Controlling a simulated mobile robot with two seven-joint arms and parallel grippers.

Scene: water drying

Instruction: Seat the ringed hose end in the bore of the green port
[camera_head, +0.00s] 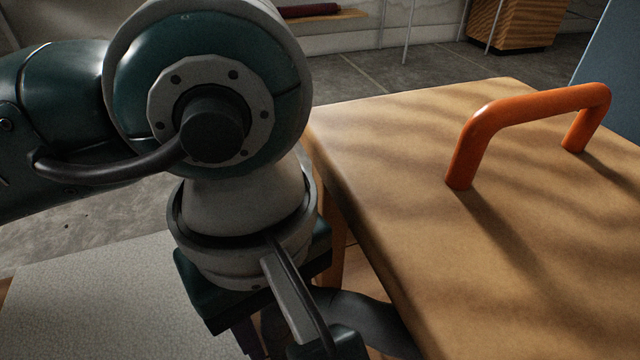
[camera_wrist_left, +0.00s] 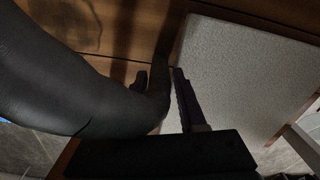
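My left gripper (camera_wrist_left: 162,88) points down; in the head view its lower body (camera_head: 310,325) shows at the bottom edge and its fingertips are out of frame. In the left wrist view a thick dark hose (camera_wrist_left: 50,75) comes in from the left, close to the camera, and bends up between the two fingers. The fingers appear shut on it, with the hose partly hiding the left finger. A dark piece of the hose also shows in the head view (camera_head: 365,310), right of the gripper. I cannot make out a ring on the hose end. The green port is not in view. My right gripper is not in view.
A wooden top (camera_head: 420,150) with an orange handle (camera_head: 530,100) stands right of my left arm, its near edge close to the gripper. A pale speckled panel (camera_head: 100,305) lies at lower left and shows in the left wrist view (camera_wrist_left: 235,70).

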